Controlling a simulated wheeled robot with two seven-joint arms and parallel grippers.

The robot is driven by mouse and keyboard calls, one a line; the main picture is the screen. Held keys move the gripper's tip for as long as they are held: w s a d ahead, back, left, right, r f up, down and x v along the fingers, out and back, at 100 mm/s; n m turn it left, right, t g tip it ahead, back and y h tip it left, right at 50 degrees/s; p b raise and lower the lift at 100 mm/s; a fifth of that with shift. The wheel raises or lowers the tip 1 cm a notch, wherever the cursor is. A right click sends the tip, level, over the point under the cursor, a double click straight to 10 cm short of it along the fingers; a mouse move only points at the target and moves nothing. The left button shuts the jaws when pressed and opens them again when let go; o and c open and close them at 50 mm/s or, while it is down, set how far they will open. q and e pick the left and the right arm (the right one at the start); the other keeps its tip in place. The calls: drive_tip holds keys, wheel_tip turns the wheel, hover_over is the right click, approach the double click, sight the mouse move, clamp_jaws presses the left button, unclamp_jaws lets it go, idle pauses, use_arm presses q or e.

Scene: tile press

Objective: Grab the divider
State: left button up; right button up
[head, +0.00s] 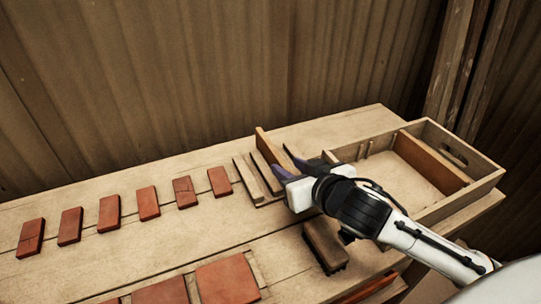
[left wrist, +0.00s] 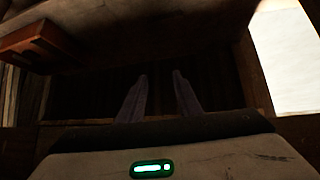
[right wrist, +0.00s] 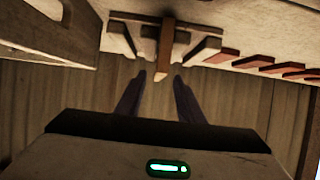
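A thin brown wooden divider (head: 266,146) stands upright in a slatted wooden rack (head: 244,178) on the bench. In the right wrist view the divider (right wrist: 166,48) shows edge-on, in line with the gap between my right fingertips. My right gripper (head: 290,162) is open beside the rack, with its dark fingers spread; it also shows in the right wrist view (right wrist: 158,77). The fingers and wrist partly hide the rack and divider. I cannot tell whether the fingers touch it. My left gripper (left wrist: 160,74) is open and empty in the left wrist view, over a dark area.
A wooden crate (head: 484,178) with a brown board (head: 428,160) across it stands at the right. A dark brush-like block (head: 325,246) lies below my right wrist. Several red tiles (head: 149,203) form a row at the left, with others at the front. A corrugated wall (head: 200,70) stands behind.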

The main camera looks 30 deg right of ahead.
sight(278, 162)
drive_tip(key=x, duration=0.7)
drive_tip(key=shift+w+d+f, duration=0.1)
drive_tip(key=shift+w+f, duration=0.1)
drive_tip(key=shift+f, duration=0.1)
clamp_jaws()
